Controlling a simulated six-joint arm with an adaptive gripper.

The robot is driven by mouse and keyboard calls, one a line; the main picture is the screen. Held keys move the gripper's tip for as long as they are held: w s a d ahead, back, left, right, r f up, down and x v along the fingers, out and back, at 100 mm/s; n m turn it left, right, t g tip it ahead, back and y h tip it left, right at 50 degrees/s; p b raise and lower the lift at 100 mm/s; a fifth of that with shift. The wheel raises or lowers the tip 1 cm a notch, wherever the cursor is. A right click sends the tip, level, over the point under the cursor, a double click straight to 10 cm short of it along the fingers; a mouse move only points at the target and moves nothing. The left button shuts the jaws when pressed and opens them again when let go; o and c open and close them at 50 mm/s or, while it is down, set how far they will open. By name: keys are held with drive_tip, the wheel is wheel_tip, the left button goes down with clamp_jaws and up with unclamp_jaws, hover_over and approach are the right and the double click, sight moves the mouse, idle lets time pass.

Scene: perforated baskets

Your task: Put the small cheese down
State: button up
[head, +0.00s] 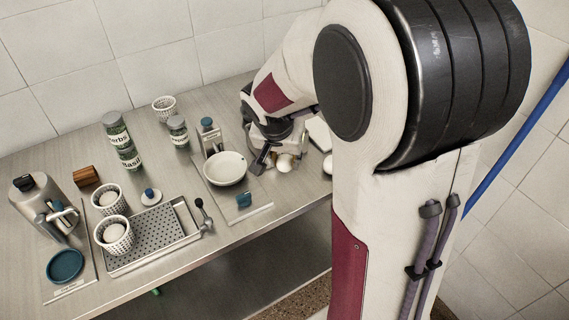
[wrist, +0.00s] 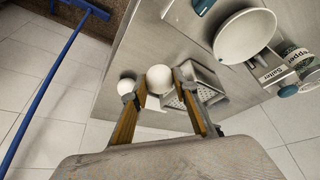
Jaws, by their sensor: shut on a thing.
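My gripper (head: 277,163) is at the right part of the bench, partly hidden by my arm in the head view. In the wrist view its two fingers (wrist: 157,87) are shut on a round white cheese (wrist: 160,78), which also shows in the head view (head: 285,162). The cheese is low over or on the bench; I cannot tell whether it touches. A second, smaller-looking white ball (wrist: 126,86) lies just outside the left finger in the wrist view. In the head view it is partly hidden by my arm (head: 328,166).
A white bowl (head: 225,168) stands left of my gripper. Further left are a perforated draining tray (head: 150,238), two white baskets (head: 108,200) (head: 114,236) with white contents, a metal jug (head: 38,200) and spice jars (head: 122,140). An empty-looking basket (head: 164,108) stands at the back.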

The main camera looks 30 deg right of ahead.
drive_tip(key=shift+w, duration=0.15)
idle(0.5)
drive_tip(key=shift+w+r, duration=0.15)
drive_tip(key=shift+w, duration=0.5)
drive_tip(key=w+n, duration=0.1)
drive_tip(key=w, duration=0.4)
drive_tip(key=w+n, duration=0.1)
drive_tip(key=w, duration=0.5)
drive_tip(key=w+n+y, duration=0.1)
drive_tip(key=w, duration=0.4)
drive_tip(key=shift+w+d+r+n, duration=0.2)
drive_tip(key=shift+w+r+n, duration=0.15)
drive_tip(key=shift+n, duration=0.05)
drive_tip(key=w+a+f+n+y, duration=0.1)
drive_tip(key=w+n, duration=0.1)
drive_tip(key=w, duration=0.5)
drive_tip(key=w+a+f+n+t+y, duration=0.1)
drive_tip(key=w+a+n, duration=0.1)
drive_tip(key=w, duration=0.6)
drive_tip(key=shift+w+f+n, duration=0.15)
drive_tip(key=shift+f+n, duration=0.15)
drive_tip(key=shift+n, duration=0.3)
drive_tip(key=shift+f, duration=0.1)
drive_tip(key=shift+f, duration=1.95)
drive_tip(key=shift+f, duration=0.1)
